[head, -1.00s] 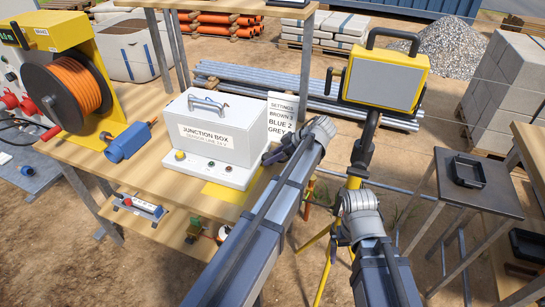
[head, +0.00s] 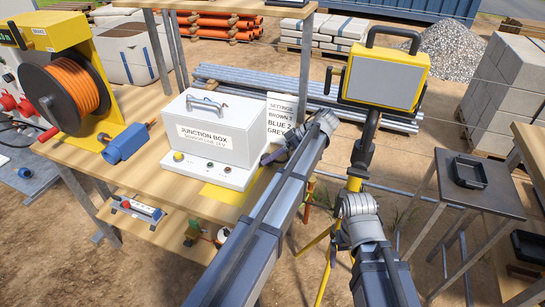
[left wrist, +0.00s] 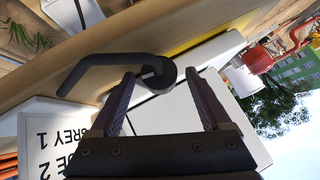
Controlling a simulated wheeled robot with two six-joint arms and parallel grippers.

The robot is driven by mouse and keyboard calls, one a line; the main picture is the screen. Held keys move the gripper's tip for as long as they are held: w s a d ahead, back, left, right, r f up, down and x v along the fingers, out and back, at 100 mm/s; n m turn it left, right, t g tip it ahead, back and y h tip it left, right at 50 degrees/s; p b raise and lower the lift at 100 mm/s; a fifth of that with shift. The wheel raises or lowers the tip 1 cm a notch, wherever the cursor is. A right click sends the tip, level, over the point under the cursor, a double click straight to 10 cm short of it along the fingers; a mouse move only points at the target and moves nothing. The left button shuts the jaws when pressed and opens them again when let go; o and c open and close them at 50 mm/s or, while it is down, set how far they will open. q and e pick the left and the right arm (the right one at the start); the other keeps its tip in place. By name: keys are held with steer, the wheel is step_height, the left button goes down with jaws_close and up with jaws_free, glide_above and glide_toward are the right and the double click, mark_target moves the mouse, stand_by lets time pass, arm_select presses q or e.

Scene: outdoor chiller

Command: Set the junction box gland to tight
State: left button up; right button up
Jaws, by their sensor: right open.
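The white junction box (head: 225,130) stands on the wooden table, with a handle on top and small knobs along its front base. In the left wrist view, a black bent lever with a round hub (left wrist: 160,75) projects from the side of the white box; it looks like the gland. My left gripper (left wrist: 160,76) is open, with its fingertips on either side of the hub and small gaps showing. In the head view this gripper (head: 273,157) is at the box's right side, mostly hidden by my forearm. My right gripper is not visible, only its arm.
A settings sign (head: 283,118) stands right behind my left gripper. A blue connector (head: 127,143) and an orange cable reel (head: 68,88) are on the table's left. A yellow work lamp (head: 385,78) stands on a tripod behind my right arm. A stool (head: 478,190) is at right.

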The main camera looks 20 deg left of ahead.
arm_select(q)
steer(key=shift+r, duration=0.1)
steer(key=p+v, duration=0.5)
steer(key=v, duration=0.2)
steer(key=shift+d+r, duration=0.15)
steer(key=shift+d, duration=0.15)
steer(key=shift+w, duration=0.1)
steer(key=s+a+f+n+t+b, duration=0.1)
steer(key=s+a+f+t+b, duration=0.1)
steer(key=a+f+t, duration=0.1)
steer(key=s+a+f+n+t+b, duration=0.1)
steer(key=shift+a+f+n+t, duration=0.3)
steer(key=shift+a+f, duration=0.05)
steer(key=shift+w+a+f+b, duration=0.1)
steer(key=shift+a+f+b, duration=0.2)
steer(key=shift+a+b, duration=0.2)
steer(key=shift+r, duration=0.1)
